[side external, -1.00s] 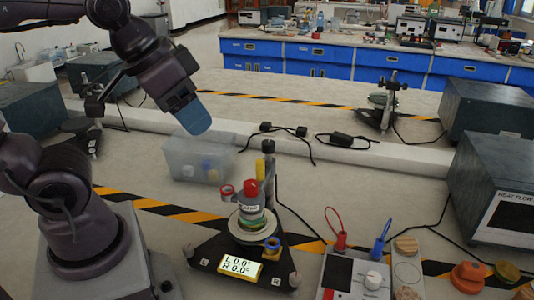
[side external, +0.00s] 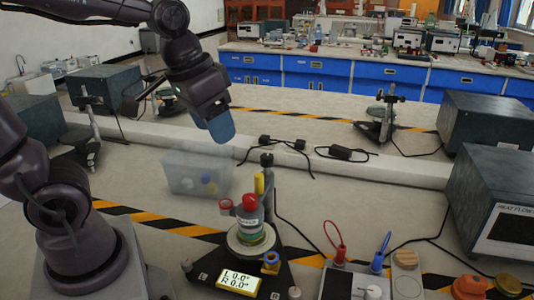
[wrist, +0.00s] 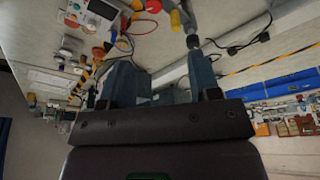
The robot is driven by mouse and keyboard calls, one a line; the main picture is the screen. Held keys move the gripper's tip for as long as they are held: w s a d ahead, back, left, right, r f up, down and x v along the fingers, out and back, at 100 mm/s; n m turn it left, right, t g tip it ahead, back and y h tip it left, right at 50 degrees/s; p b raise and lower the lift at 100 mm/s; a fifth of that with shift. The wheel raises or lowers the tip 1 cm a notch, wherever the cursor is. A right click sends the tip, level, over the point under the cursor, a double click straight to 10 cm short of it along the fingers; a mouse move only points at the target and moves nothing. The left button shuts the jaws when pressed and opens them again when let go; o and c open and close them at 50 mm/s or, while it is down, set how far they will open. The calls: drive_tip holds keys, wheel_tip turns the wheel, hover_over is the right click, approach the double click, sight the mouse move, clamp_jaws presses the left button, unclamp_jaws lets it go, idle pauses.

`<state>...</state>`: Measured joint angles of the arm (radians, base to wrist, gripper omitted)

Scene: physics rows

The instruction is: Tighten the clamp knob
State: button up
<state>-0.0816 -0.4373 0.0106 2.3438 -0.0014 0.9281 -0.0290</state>
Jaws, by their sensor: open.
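The test stand has a black triangular base (side external: 208,262) with a yellow-framed display (side external: 240,281) reading L 0.0° and R 0.0°. On it stands a round pale disc with a grey-green cylinder (side external: 248,226). A red knob (side external: 250,202) tops the cylinder, and a red ring-shaped knob (side external: 225,205) sits to its left. I cannot tell which is the clamp knob. My gripper (side external: 219,128) is above the stand and a little left, open and empty, its blue fingers pointing down. In the wrist view, my gripper (wrist: 160,78) has its fingers apart, with the red knob (wrist: 153,5) at the top edge.
A yellow-tipped post (side external: 259,183) and dark post (side external: 267,160) rise behind the cylinder. A clear bin (side external: 185,180) stands behind left. A control box with red and blue leads (side external: 350,281) is at right. Heavy dark boxes (side external: 498,215) stand far right.

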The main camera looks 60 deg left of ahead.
sight(267, 156)
drive_tip(key=w+a+n+g, duration=0.4)
drive_tip(key=w+a+n, duration=0.3)
drive_tip(key=w+n, duration=0.5)
drive_tip(key=f, duration=0.4)
drive_tip(key=w+f+m, duration=0.1)
drive_tip(key=f, duration=0.3)
drive_tip(key=f+m, duration=0.1)
drive_tip(key=f, duration=0.4)
drive_tip(key=shift+w+a, duration=0.15)
drive_tip(key=shift+w, duration=0.2)
drive_tip(key=c, duration=0.9)
